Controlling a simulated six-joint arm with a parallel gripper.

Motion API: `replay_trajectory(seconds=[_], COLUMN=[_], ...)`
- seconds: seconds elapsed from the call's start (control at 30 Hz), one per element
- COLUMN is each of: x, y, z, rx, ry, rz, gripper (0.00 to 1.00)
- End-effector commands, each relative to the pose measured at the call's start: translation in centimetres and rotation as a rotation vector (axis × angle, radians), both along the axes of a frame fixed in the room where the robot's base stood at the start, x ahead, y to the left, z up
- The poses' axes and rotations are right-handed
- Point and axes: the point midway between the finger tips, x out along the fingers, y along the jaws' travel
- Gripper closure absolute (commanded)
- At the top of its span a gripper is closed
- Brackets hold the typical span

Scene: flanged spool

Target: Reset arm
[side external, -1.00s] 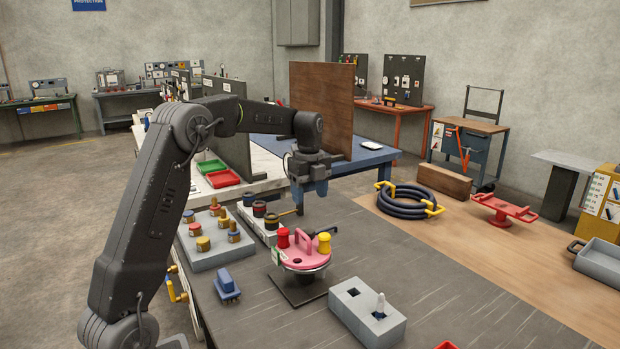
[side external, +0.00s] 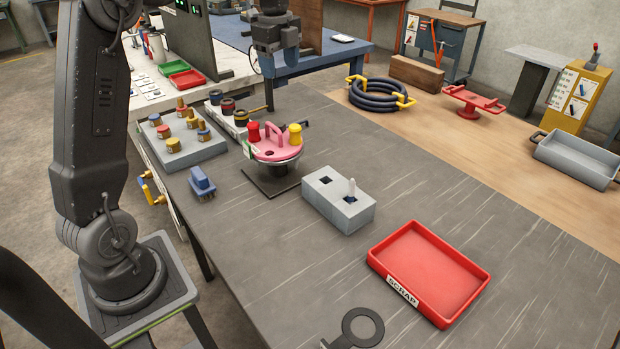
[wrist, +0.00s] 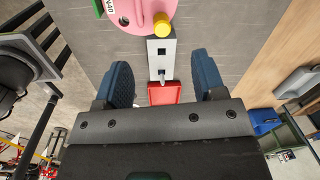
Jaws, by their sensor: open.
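My gripper (side external: 275,52) hangs at the top of the side view, empty, above and apart from the pink flanged piece (side external: 275,149). In the wrist view its two blue fingers (wrist: 163,85) are spread wide with nothing held. The pink piece has a loop handle, a red knob (side external: 254,132) and a yellow knob (side external: 295,134). It sits on a dark stand with a square base (side external: 270,183). In the wrist view the pink piece (wrist: 125,12) is partly cut off at the top edge.
A grey two-hole block (side external: 338,205) with a pale peg stands right of the stand. A red scrap tray (side external: 430,268) lies nearer. A grey block with several capped studs (side external: 180,148) and a blue brush-like piece (side external: 202,183) are at left. The table's right side is clear.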

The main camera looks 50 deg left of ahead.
Motion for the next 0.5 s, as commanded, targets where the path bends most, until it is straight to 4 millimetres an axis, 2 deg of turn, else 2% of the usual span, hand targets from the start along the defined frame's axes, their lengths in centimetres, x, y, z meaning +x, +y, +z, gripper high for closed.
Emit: replay_trajectory(seconds=[0.03,0.1,0.23,0.37,0.5], x=[-1.2,-3.0,-6.9,-11.3,-16.3], y=[-2.1,-4.8,-9.5,-13.5,-16.9], z=[1.1,2.0,2.9,2.6,1.2], rx=[0.005,0.003,-0.024,-0.082,-0.179], ry=[-0.030,-0.074,-0.160,-0.242,-0.317], rz=[0.067,0.193,0.434,0.674,0.925], gripper=[0.36,0.36,0.36,0.36,0.36])
